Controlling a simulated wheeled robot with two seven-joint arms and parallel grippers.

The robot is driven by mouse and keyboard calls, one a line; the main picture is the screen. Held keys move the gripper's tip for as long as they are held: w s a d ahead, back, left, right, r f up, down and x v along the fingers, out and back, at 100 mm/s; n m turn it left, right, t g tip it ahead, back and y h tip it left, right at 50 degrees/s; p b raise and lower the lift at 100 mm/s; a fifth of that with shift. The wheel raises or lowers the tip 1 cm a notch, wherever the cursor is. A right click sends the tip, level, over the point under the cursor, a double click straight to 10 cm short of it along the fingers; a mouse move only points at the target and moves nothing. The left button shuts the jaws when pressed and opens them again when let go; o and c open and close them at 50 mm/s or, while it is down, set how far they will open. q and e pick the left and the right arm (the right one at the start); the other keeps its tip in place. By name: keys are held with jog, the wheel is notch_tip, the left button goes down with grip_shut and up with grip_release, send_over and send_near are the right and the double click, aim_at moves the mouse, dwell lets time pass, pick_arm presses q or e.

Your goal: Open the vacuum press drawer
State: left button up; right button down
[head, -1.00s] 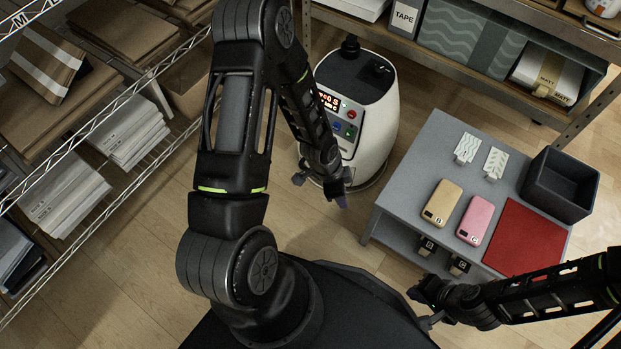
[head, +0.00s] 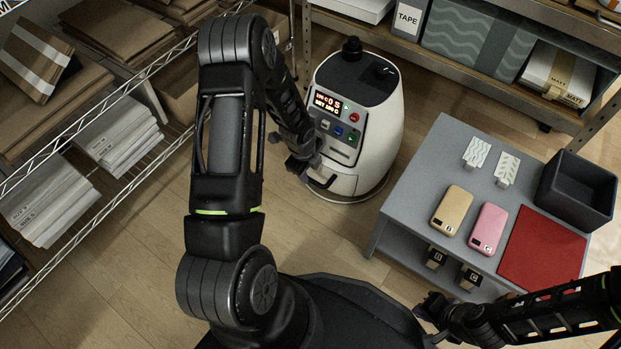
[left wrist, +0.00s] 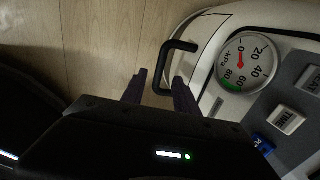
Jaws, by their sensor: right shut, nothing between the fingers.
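The vacuum press (head: 378,150) is a rounded white machine with a black top, a lit display and coloured buttons. Its black bar handle (head: 322,184) shows low on the front; it also shows in the left wrist view (left wrist: 181,45). The drawer looks closed. My left gripper (head: 311,178) is at the press front beside the handle. In the left wrist view its two dark fingers (left wrist: 160,88) are apart, with the near end of the handle between or just beyond their tips; contact cannot be told.
A grey table (head: 415,180) right of the press holds phone cases, a red mat (head: 543,250) and a dark bin (head: 578,190). A wire shelf (head: 140,105) stands at left, another shelf behind. The press gauge (left wrist: 243,62) and bare floor show in the wrist view.

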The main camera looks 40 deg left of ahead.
aim_at(311, 180)
pick_arm(q)
jog(key=f, duration=0.2)
jog(key=w+f+b, duration=0.1)
jog(key=f, duration=0.1)
jog(key=shift+f+b, duration=0.3)
jog(key=shift+f, duration=0.1)
jog(key=shift+c, duration=0.3)
grip_shut()
dwell(0.8)
